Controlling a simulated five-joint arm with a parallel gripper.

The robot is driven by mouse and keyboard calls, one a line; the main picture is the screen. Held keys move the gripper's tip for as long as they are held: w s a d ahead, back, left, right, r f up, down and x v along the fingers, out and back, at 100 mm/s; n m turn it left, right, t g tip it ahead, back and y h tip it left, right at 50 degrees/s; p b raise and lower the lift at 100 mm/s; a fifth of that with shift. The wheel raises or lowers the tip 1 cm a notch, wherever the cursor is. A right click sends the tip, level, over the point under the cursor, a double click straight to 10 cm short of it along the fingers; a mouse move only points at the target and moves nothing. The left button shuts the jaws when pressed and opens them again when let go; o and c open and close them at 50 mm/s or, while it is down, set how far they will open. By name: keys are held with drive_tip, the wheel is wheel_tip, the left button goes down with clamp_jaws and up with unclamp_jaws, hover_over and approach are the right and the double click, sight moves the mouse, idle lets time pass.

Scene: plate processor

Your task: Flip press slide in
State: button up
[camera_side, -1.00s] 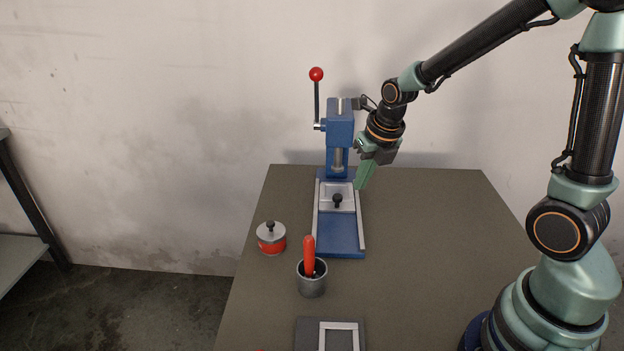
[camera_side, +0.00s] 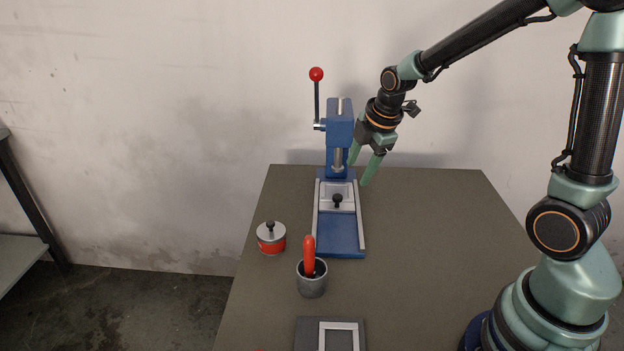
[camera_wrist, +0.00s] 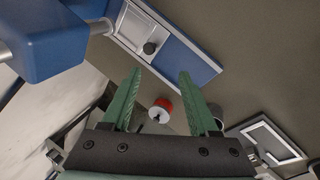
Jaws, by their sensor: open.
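The blue press (camera_side: 340,125) stands at the back of the table with its red-knobbed lever (camera_side: 316,75) upright. Its silver slide (camera_side: 330,190) with a black knob (camera_side: 337,200) sits on the rails at the back end of the blue base (camera_side: 340,235), just in front of the press column. My gripper (camera_side: 359,172) is open and empty, above and to the right of the slide, beside the column. Its two green fingers (camera_wrist: 158,90) are spread apart and touch nothing that I can see.
A red and silver round tin (camera_side: 271,238) stands left of the base. A grey cup (camera_side: 311,281) holding a red-handled tool (camera_side: 309,255) stands in front. A dark plate with a light frame (camera_side: 330,323) lies at the near edge. The table's right side is clear.

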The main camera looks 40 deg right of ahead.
sight(340, 195)
drive_tip(key=w+f+m, duration=0.2)
drive_tip(key=f+m, duration=0.1)
drive_tip(key=m, duration=0.2)
drive_tip(key=w+d+f+m, duration=0.1)
drive_tip(key=w+f+m, duration=0.1)
drive_tip(key=f+m, duration=0.2)
drive_tip(key=w+f+m, duration=0.2)
drive_tip(key=f+m, duration=0.2)
drive_tip(key=m, duration=0.2)
drive_tip(key=shift+w+d, duration=0.15)
drive_tip(key=shift+w, duration=0.15)
clamp_jaws()
drive_tip(key=shift+s+d, duration=0.1)
drive_tip(key=shift+d, duration=0.1)
idle(1.4)
